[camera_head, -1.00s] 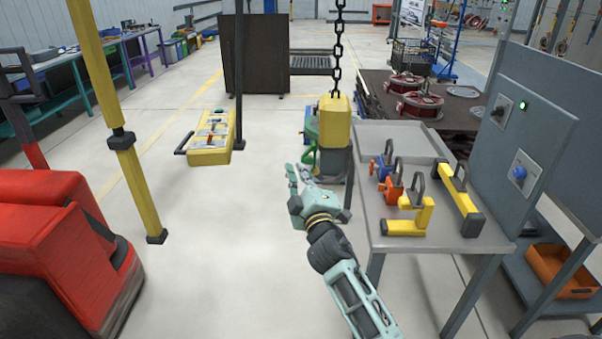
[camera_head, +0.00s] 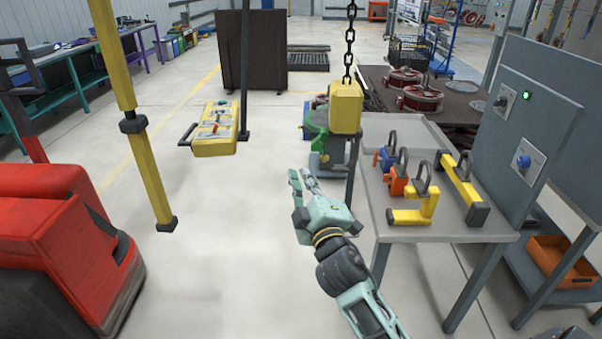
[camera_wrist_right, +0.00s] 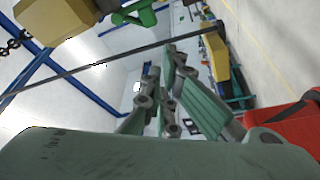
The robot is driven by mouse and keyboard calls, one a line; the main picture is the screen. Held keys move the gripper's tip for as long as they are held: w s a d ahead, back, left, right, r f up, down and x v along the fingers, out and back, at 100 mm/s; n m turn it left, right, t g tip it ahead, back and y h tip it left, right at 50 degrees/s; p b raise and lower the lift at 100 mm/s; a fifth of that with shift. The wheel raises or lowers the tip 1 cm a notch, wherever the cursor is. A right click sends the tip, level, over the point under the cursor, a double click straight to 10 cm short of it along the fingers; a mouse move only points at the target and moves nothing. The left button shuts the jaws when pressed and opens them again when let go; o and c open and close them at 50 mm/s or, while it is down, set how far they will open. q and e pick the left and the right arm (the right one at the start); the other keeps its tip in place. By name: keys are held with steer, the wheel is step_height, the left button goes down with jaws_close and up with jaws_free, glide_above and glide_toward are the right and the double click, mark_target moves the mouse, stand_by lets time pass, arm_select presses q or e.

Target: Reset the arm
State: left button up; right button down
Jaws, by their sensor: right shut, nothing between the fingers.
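My right gripper (camera_head: 303,181) is in the middle of the head view, its arm coming in from the lower right. It is shut and empty, in the air left of the grey table (camera_head: 398,230). Its green fingers also show in the right wrist view (camera_wrist_right: 172,75). My left gripper is not in view. A yellow hoist block (camera_head: 346,108) hangs on a black chain (camera_head: 349,45) beyond the right gripper, apart from it.
Several lifting hooks and clamps, including a yellow C-hook (camera_head: 415,210), stand on the grey table. A control panel (camera_head: 522,135) is at right. A red machine (camera_head: 55,240) and yellow post (camera_head: 140,150) are at left. Floor between is clear.

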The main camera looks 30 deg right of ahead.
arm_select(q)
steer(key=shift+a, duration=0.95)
arm_select(e)
steer(key=shift+s, duration=0.5)
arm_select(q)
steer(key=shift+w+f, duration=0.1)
